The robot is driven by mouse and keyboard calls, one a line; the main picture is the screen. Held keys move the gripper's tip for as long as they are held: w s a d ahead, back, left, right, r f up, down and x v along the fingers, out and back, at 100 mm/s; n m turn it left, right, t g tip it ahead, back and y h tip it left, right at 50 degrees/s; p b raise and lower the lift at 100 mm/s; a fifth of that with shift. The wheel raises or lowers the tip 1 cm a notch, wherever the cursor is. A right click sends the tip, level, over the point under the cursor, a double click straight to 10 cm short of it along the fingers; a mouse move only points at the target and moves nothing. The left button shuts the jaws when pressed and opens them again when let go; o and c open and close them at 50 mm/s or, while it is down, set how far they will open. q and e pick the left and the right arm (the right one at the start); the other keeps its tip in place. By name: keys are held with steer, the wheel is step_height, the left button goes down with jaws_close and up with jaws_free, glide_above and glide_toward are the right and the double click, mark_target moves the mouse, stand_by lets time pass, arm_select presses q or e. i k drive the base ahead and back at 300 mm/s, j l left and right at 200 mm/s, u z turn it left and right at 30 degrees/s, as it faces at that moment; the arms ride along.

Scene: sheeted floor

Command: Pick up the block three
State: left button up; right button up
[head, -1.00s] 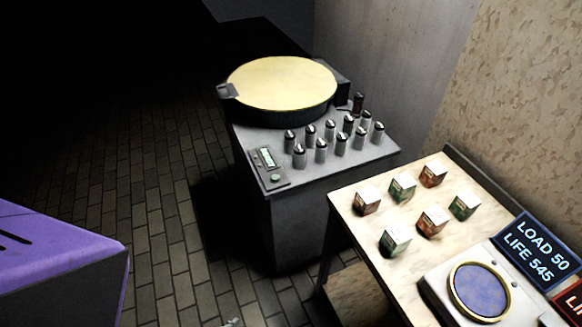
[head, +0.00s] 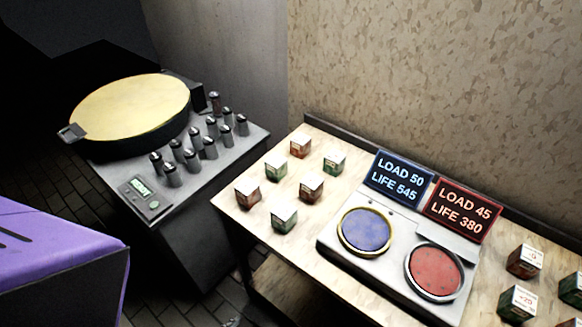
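Several small cubes with white tops and red or green sides stand on a wooden table (head: 290,262). The left group has a back red cube (head: 301,146), a back green cube (head: 334,163), a middle green cube (head: 276,170), a middle red cube (head: 311,188), a left red cube (head: 248,194) and a front green cube (head: 284,219). At the right are another red cube (head: 525,262) and a green cube (head: 518,303), plus one cut by the picture edge. The markings are too small to tell which is block three. Neither gripper is in view.
A console with a blue round pad (head: 366,231) and a red round pad (head: 435,271) sits mid-table. Behind it stand a blue sign (head: 398,177) and a red sign (head: 463,211). A grey cabinet (head: 190,225) at left carries a yellow-topped drum (head: 132,108) and several small cylinders.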

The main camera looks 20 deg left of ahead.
mark_target(247, 192)
steer(key=k+j+u, duration=0.1)
steer(key=u, duration=0.9)
